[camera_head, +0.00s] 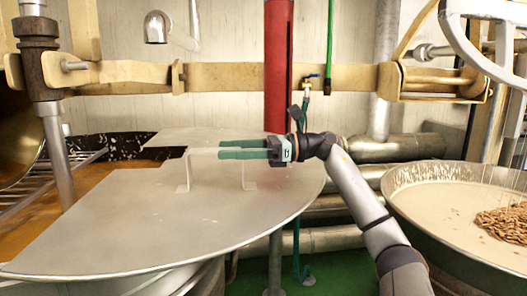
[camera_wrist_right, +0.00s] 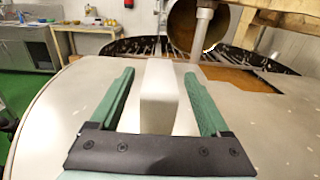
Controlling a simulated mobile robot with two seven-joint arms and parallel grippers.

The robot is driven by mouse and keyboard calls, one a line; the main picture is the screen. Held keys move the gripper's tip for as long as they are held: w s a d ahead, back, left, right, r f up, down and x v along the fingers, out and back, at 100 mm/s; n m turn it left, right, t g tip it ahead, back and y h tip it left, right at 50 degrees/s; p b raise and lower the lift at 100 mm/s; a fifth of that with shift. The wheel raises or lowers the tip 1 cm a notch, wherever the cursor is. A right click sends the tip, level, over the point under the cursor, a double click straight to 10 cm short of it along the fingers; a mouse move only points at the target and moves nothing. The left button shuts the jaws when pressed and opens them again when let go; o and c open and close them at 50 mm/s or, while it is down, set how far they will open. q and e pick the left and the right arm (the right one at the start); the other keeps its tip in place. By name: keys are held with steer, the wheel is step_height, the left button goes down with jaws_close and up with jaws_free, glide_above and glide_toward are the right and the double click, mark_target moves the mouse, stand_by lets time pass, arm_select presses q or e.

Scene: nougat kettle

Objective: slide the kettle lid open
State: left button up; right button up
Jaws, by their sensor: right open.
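The kettle lid (camera_head: 130,225) is a large flat grey metal plate with a rounded edge, at the lower left in the head view. A raised pale handle (camera_head: 184,172) stands on it on two upright legs. My right gripper (camera_head: 220,149) is over the lid at the handle, its green fingers pointing left. In the right wrist view the handle (camera_wrist_right: 168,95) lies between the two open fingers, closer to the right one; I cannot tell whether it touches. The fingers hide part of the handle in the head view. My left gripper is not in view.
Beyond the lid, the kettle's open part (camera_head: 98,178) shows orange-brown surfaces and bars. A vertical shaft (camera_head: 57,150) stands at the left. A wide pan (camera_head: 420,205) with pale contents and brown pieces stands at the right. Pipes and a red post (camera_head: 278,60) are behind.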

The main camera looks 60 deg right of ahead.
steer(key=b+v, duration=0.1)
steer(key=v, duration=0.9)
stand_by(0.3)
